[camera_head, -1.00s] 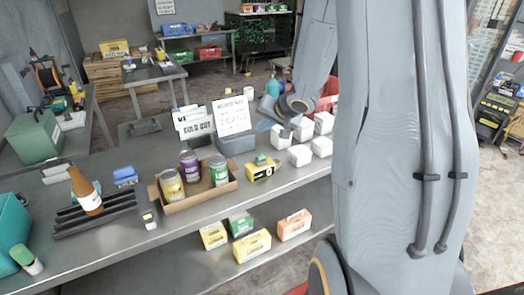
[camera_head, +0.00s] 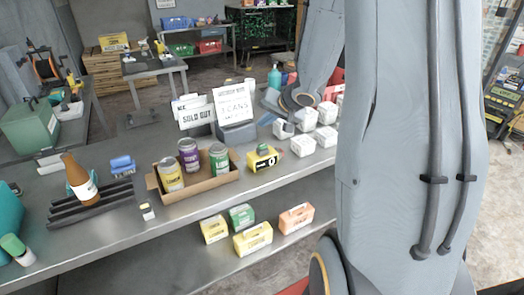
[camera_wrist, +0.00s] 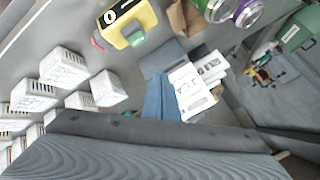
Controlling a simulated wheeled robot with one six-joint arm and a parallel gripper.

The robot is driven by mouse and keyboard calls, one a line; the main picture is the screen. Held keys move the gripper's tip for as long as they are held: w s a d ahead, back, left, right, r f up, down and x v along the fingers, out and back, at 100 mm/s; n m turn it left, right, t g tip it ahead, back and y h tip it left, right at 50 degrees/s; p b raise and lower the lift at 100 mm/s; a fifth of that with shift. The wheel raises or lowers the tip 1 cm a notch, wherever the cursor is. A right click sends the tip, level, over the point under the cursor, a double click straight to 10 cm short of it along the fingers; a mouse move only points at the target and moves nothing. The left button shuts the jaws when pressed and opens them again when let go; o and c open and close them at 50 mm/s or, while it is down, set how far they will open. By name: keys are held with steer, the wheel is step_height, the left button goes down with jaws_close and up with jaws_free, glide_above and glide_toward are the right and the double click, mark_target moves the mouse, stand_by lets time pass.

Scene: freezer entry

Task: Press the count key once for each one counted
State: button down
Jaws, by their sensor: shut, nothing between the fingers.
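The yellow counter (camera_head: 262,160) stands on the steel bench, its black display reading 0. In the wrist view, the counter (camera_wrist: 128,22) shows a green key (camera_wrist: 137,38) on its side. A cardboard tray (camera_head: 205,193) left of it holds a yellow can (camera_head: 171,176), a purple can (camera_head: 188,155) and a green can (camera_head: 219,160). A sign (camera_head: 233,103) behind bears the word CANS. My gripper (camera_head: 268,118) is shut and empty, right of the sign and behind the counter. Its blue-grey fingers show in the wrist view (camera_wrist: 160,97), apart from the counter.
Several white boxes (camera_head: 301,143) stand right of the counter, near my arm. A SOLD OUT sign (camera_head: 196,115) stands behind the tray. A brown bottle (camera_head: 80,182) rests on a black rack (camera_head: 92,208) at left. Several colored cartons (camera_head: 253,238) sit on the lower shelf.

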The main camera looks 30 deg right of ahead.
mark_target(265, 147)
steer(key=shift+f+b, duration=1.8)
steer(key=shift+b, duration=0.45)
steer(key=shift+f+b, duration=0.55)
steer(key=shift+f, duration=0.6)
steer(key=shift+f, duration=0.1)
steer(key=shift+f, duration=0.3)
steer(key=shift+f, duration=0.5)
steer(key=shift+r, duration=0.15)
steer(key=shift+r+p, duration=0.8)
steer(key=shift+p, duration=0.55)
step_height(265, 147, up, 5)
steer(key=p, duration=0.6)
steer(key=shift+p, duration=0.3)
